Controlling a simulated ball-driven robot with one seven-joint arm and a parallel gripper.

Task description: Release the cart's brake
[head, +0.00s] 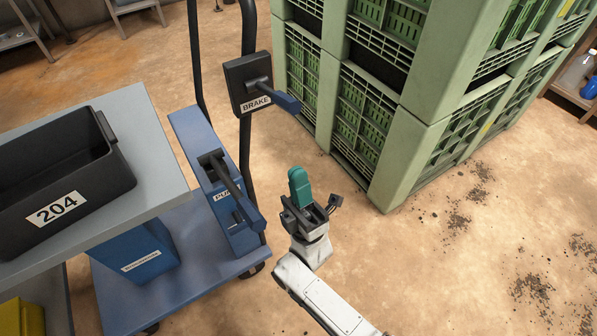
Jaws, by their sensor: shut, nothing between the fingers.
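The blue cart (192,262) stands left of the middle with a black tube handle frame. A dark box labelled BRAKE (246,76) is mounted on this frame, and the brake lever (287,103) sticks out of it to the right with a blue grip. My gripper (298,174) has teal fingers and is shut and empty. In the picture it is below the brake lever and apart from it. Depth between them is hard to tell.
A blue pump unit (208,165) with its own lever (240,196) stands on the cart, left of my gripper. A grey table (150,165) bears a black bin labelled 204 (60,190). Green crates (398,165) stand stacked behind right. The floor at right is open, with dark dirt patches.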

